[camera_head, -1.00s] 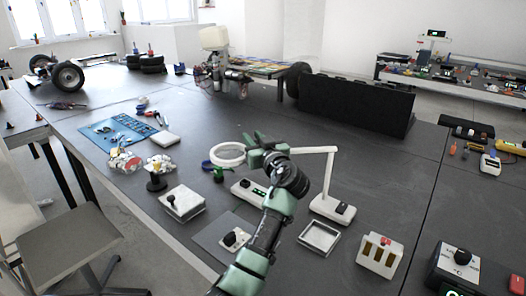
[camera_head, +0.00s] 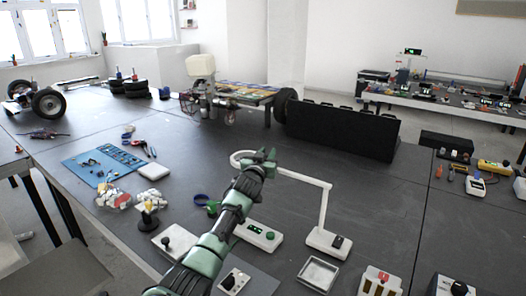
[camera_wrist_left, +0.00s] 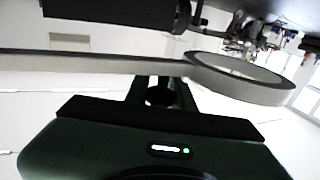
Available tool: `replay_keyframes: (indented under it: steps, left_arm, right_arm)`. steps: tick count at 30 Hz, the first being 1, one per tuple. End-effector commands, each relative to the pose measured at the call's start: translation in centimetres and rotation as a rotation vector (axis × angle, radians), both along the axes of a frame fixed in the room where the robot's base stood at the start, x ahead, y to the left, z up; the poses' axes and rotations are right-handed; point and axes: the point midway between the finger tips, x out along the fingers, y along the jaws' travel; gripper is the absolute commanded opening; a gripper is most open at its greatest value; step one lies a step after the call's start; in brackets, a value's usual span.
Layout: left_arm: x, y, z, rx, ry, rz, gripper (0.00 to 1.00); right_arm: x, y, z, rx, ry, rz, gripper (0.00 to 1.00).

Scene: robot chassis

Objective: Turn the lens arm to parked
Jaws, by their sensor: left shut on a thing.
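The lens arm (camera_head: 300,177) is a thin white bar running left from the top of a white post. The post stands on a white base (camera_head: 328,242) with a dark block on it. A white ring lens (camera_head: 235,160) is at the bar's left end. My left gripper (camera_head: 265,157) is shut on the lens arm close beside the ring. In the left wrist view the bar (camera_wrist_left: 90,66) runs into the gripper and the ring (camera_wrist_left: 245,92) lies just right of it. My right gripper is not in view.
A long black box (camera_head: 340,130) stands behind. The tabletop between the lens arm and the black box is mostly clear.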

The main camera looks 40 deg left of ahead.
Motion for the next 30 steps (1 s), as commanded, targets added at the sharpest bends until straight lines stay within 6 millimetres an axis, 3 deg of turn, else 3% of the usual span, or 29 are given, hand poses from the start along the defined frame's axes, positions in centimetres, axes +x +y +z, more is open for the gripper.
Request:
replay_keyframes:
  steps: [6,17,18,20,30]
  left_arm:
    - [0.3,0.0,0.2,0.0,-0.001,-0.022,0.0]
    - [0.4,0.0,0.3,0.001,-0.005,-0.025,0.0]
    - [0.4,0.0,0.4,0.001,-0.006,-0.025,0.27]
    - [0.4,0.0,0.4,0.001,-0.005,-0.025,0.43]
    - [0.3,-0.2,0.0,-0.001,0.0,-0.026,0.46]
  right_arm:
    - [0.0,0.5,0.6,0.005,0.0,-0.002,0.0]
    - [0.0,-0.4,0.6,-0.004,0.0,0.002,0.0]
    - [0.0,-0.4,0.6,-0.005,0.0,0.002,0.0]
    - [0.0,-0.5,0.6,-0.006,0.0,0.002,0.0]
    - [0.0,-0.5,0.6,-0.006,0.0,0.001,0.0]
